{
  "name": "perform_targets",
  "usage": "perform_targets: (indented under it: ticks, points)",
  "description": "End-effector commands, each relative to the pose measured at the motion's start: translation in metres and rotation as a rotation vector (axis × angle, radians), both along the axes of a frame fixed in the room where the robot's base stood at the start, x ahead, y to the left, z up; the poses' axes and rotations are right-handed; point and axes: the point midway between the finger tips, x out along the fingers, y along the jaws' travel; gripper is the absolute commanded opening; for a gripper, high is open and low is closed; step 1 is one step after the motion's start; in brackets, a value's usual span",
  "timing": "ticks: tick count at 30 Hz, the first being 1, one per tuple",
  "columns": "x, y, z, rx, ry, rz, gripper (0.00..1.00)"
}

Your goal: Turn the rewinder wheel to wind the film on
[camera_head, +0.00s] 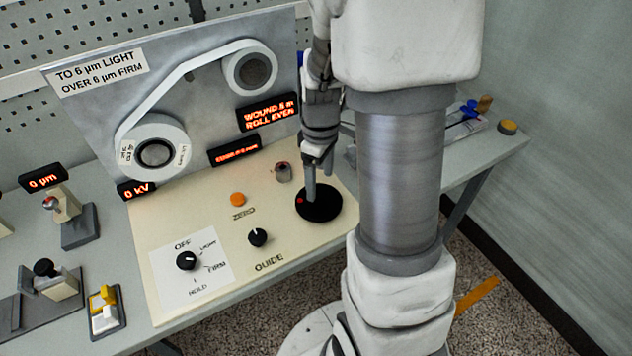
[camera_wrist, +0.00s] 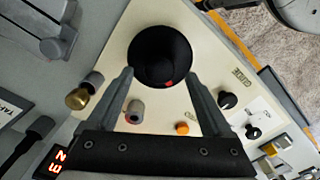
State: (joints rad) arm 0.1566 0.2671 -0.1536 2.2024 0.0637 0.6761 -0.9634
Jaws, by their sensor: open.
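The rewinder wheel appears to be the black round disc with a red dot (camera_head: 320,208) at the right of the cream panel. It also shows in the wrist view (camera_wrist: 160,52), just past my fingertips. My gripper (camera_head: 319,180) points down over the wheel. Its jaws are open, with one finger on each side of the wheel's near part in the wrist view (camera_wrist: 158,80). I cannot tell whether the fingers touch the wheel. White film runs from the lower left roll (camera_head: 172,133) up to the upper right roll (camera_head: 268,66) on the upright grey plate.
The cream panel (camera_head: 205,222) holds an orange button (camera_head: 238,199), a black guide knob (camera_head: 258,237) and an OFF/LIGHT/FIRM/HOLD selector (camera_head: 187,260). A lit display (camera_head: 268,113) reads "WOUND 5 m ROLL EVEN". A yellow-handled switch (camera_head: 104,309) stands at the front left.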

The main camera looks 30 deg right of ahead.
Motion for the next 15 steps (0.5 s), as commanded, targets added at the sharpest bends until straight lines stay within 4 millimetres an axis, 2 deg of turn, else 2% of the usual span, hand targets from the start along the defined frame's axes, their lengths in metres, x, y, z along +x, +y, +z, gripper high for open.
perform_targets:
  ticks: [1,6,15]
  points:
    - [-0.001,0.000,-0.010,0.001,0.004,-0.001,0.84]
    - [0.000,0.000,-0.025,0.001,0.002,-0.001,0.84]
    - [0.000,0.000,-0.029,0.001,-0.001,0.000,0.84]
